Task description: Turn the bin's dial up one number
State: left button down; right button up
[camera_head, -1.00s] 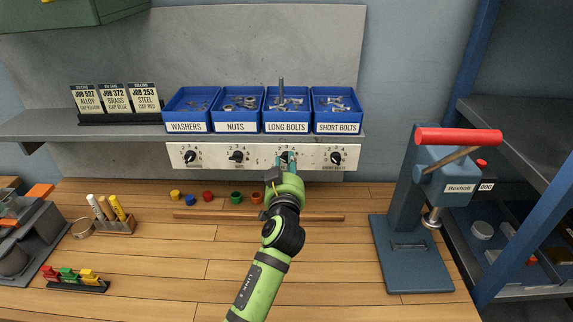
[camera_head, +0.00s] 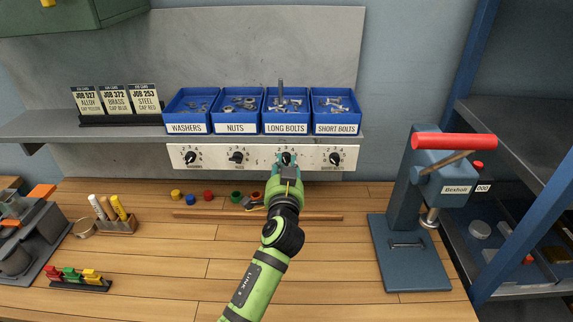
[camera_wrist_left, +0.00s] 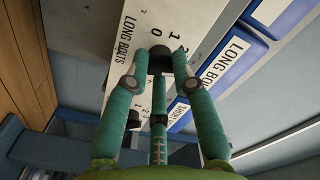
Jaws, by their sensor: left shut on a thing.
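The long bolts dial (camera_head: 286,158) is a black knob on the white panel under the shelf, below the LONG BOLTS bin (camera_head: 287,128). My left gripper (camera_head: 287,163) is at this dial, its fingers shut on the knob. In the left wrist view, the dark knob (camera_wrist_left: 160,56) sits between the fingertips of my left gripper (camera_wrist_left: 161,63), with the numbers 0, 1 and 2 showing beside it. The knob's pointer is hidden, so its setting cannot be read. My right gripper is not in view.
The washers dial (camera_head: 190,157), nuts dial (camera_head: 238,157) and short bolts dial (camera_head: 335,158) share the panel (camera_head: 215,163). A brown bar (camera_head: 215,215) and coloured caps (camera_head: 208,195) lie below. A blue press (camera_head: 405,225) with a red handle stands at right.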

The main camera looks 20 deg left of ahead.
pick_arm(q)
jog(key=shift+w+a+r, duration=0.1)
jog(key=shift+a+r, duration=0.15)
jog(key=shift+r, duration=0.25)
jog(key=c, duration=0.9)
grip_release()
jog(key=v, duration=1.1)
jog(key=shift+s+f, duration=0.3)
jog(key=shift+s, duration=0.05)
